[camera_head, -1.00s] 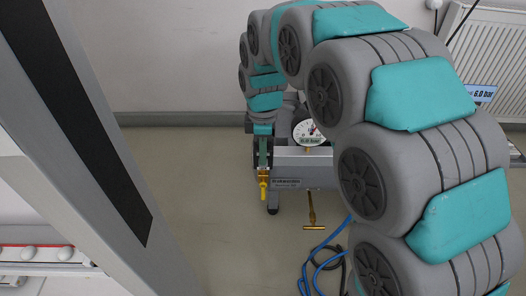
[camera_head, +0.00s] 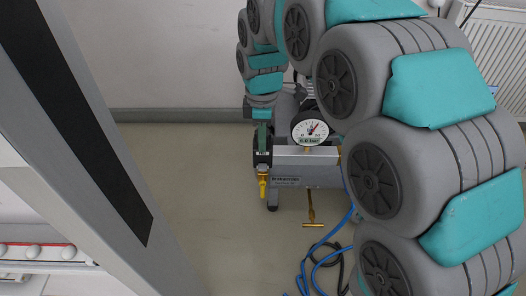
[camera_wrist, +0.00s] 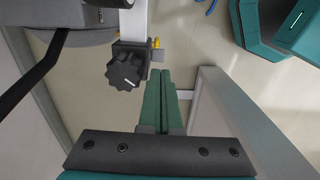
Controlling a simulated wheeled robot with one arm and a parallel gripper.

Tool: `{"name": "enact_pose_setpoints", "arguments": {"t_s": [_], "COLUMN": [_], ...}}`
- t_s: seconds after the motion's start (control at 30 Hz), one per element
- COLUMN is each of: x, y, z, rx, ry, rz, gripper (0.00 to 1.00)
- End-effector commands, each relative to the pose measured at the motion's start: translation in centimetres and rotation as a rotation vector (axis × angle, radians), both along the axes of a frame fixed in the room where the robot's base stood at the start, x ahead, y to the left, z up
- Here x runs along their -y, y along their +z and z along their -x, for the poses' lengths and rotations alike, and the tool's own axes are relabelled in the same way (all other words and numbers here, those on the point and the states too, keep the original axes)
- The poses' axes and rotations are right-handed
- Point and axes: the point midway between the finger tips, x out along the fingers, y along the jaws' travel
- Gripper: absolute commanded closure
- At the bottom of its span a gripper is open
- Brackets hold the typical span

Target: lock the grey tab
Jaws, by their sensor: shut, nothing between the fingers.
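A compressor-like machine (camera_head: 305,175) with a round dial gauge (camera_head: 310,130) stands on the floor in the head view. A yellow valve (camera_head: 263,187) hangs at its left end. In the wrist view a black knob (camera_wrist: 125,74) with a white mark sits at the machine's end. A small grey piece (camera_wrist: 159,56) right of the knob may be the grey tab; I cannot tell its position. My gripper (camera_wrist: 166,72) has its green fingers together and empty, with the tips just right of and below the knob. In the head view my gripper (camera_head: 263,138) is at the machine's left end.
Blue hoses (camera_head: 322,262) lie on the floor in front of the machine, below a brass T-handle (camera_head: 312,212). A radiator (camera_head: 497,55) is on the back wall. A grey frame post (camera_head: 100,140) crosses the left side. Floor between post and machine is clear.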

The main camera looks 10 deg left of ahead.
Motion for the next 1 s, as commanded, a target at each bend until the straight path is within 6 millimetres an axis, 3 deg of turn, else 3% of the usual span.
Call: {"name": "enact_pose_setpoints", "arguments": {"t_s": [0.2, 0.4, 1.0], "x": [-0.1, -0.1, 0.2], "y": [4.5, 6.5, 7.0], "z": [-0.1, -0.1, 0.0], "rx": [0.006, 0.002, 0.001], "ry": [0.0, 0.0, -0.009], "rz": [-0.005, -0.003, -0.001], "gripper": [1.0, 1.0, 1.0]}}
